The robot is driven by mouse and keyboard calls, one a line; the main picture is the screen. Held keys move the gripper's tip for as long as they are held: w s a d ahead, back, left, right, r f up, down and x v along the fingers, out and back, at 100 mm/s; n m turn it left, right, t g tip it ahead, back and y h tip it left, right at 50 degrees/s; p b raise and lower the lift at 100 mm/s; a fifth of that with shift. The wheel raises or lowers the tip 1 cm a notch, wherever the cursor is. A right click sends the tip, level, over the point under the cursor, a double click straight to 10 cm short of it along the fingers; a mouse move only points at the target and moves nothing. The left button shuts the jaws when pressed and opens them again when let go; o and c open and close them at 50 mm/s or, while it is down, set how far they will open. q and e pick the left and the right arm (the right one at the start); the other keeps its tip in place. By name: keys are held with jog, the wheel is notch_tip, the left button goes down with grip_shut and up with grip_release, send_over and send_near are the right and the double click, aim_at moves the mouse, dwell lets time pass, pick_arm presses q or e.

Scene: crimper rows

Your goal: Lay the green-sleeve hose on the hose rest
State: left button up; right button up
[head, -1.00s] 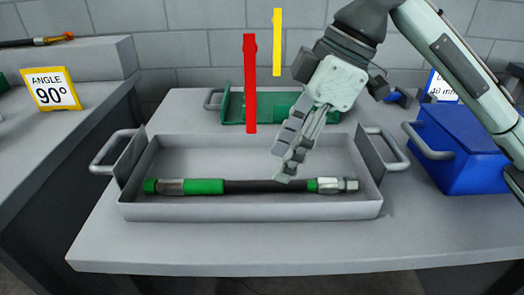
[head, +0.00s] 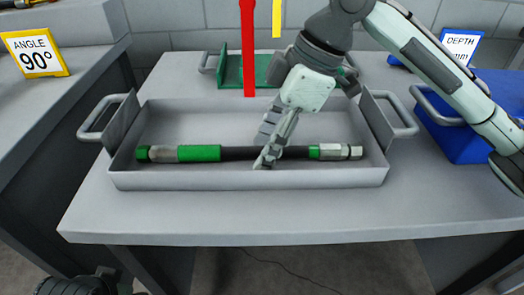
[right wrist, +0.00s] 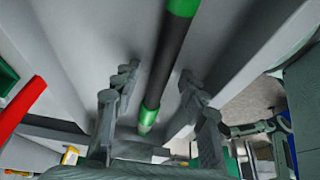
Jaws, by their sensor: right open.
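The green-sleeve hose (head: 235,153) lies lengthwise in a grey tray (head: 250,179). It is black, with a green sleeve (head: 199,153) left of its middle and metal and green ends. My right gripper (head: 266,158) is open, fingers down inside the tray, at the hose right of its middle. In the right wrist view the hose (right wrist: 168,62) runs between the two spread fingers; contact is unclear. A green open holder (head: 236,72) stands behind the tray; I cannot tell whether it is the hose rest. A dark part, perhaps my left gripper (head: 80,284), shows at the bottom left; its fingers are unclear.
A red upright bar (head: 248,50) and a yellow one (head: 277,18) stand out before the back wall. A blue bin (head: 455,130) is at the right. A yellow-framed angle sign (head: 36,53) stands on the left bench. The front table strip (head: 250,215) is clear.

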jog(key=shift+c, duration=0.4)
grip_shut()
jog(key=shift+r, duration=0.15)
